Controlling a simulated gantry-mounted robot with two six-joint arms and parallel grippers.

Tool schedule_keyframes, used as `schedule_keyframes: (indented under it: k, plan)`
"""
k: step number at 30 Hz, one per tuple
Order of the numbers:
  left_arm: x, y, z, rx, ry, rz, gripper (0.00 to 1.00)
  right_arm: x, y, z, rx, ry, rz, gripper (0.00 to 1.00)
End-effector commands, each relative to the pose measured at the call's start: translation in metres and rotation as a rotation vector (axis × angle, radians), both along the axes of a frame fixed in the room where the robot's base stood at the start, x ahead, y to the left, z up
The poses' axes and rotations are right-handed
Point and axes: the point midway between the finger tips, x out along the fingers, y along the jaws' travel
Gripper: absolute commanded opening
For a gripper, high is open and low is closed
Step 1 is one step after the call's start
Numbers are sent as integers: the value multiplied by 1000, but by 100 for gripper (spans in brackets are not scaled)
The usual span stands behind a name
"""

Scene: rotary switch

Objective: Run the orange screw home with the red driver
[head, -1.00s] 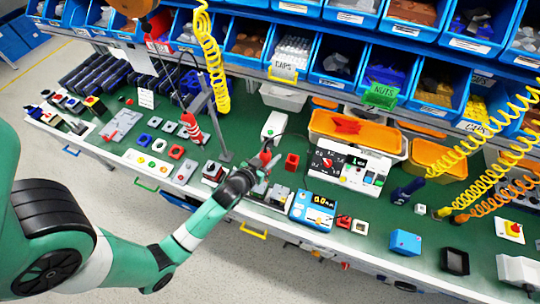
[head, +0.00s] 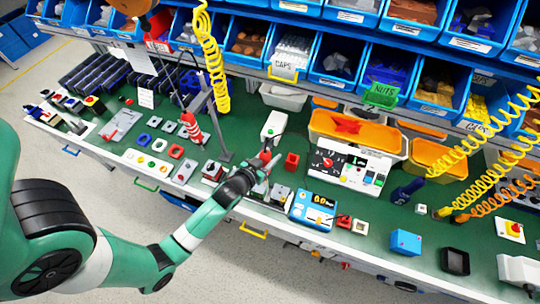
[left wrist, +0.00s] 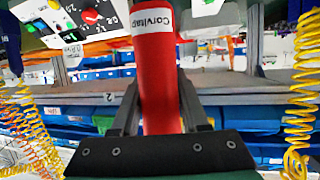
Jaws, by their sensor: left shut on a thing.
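My left gripper (head: 259,167) is over the front middle of the green bench, shut on the red driver (head: 266,155). In the left wrist view the driver (left wrist: 158,75) is a thick red cylinder with a white label, held between the two dark fingers (left wrist: 158,108). Its tip and whatever is under it are hidden. I cannot make out the orange screw in either view. A grey fixture (head: 280,194) sits just right of the gripper. My right gripper is not in view.
A white panel with a dial (head: 347,168) and a blue meter (head: 313,209) stand to the right. A white box (head: 273,124) is behind the gripper, and a red block (head: 292,160) is close beside it. Yellow coiled hoses (head: 208,50) hang down. Blue bins line the back.

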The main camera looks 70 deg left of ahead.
Motion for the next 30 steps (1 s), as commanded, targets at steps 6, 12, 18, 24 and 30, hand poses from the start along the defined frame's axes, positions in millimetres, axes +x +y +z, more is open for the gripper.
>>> schedule_keyframes:
  k: [6,12,18,24,30]
  plan:
    - [1,0,-4,2,-3,0,0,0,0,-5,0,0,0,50]
    - [1,0,-8,2,-3,0,0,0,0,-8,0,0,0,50]
    - [1,0,-8,2,-3,0,0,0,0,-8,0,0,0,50]
    - [0,0,-9,2,-3,0,0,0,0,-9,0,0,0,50]
    - [0,0,-9,2,-3,0,0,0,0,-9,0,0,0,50]
